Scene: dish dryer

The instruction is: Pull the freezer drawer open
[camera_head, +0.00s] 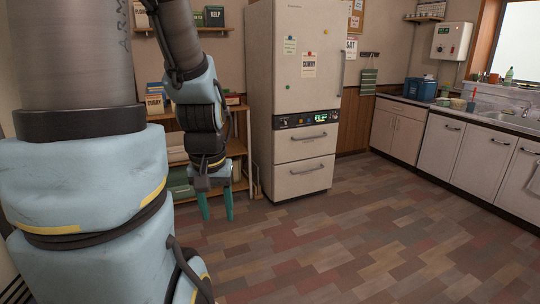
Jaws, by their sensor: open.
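The white fridge (285,75) stands against the back wall, with a tall upper door and two drawers below a dark control panel. The upper drawer (304,143) and the lower drawer (304,180) both look shut, each with a horizontal handle. Which one is the freezer drawer I cannot tell. My gripper (216,215) points down with its two teal fingers apart. It is empty, to the left of the fridge in the picture and apart from it.
Wooden shelves (239,148) with books stand left of the fridge, behind my gripper. White counter cabinets (437,147) with a sink run along the right. The tiled floor (330,240) before the fridge is clear.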

